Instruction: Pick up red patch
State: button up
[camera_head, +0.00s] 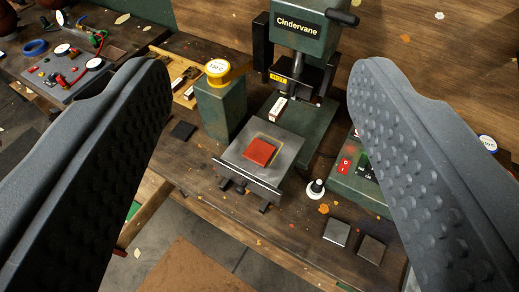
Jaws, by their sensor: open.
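The red patch (260,151) is a small red square lying on a grey metal plate (283,150) with a yellow outlined area, in front of a green press. My gripper (262,85) is open and empty. Its two dark studded fingers frame the left and right of the view. The patch shows in the gap between them, farther away and below, and is not touched.
The green press (297,40) marked "Cindervane" rises behind the plate. A green post (220,110) with a yellow-topped cap stands left of the plate. A control box (357,180) and a white-and-black knob (315,188) are to the right. Two dark squares (337,232) lie in front.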

aim_at(258, 151)
jog(key=u, duration=0.8)
jog(key=k, duration=0.85)
jog(key=z, duration=0.65)
jog(key=i, duration=1)
jog(key=u, duration=0.05)
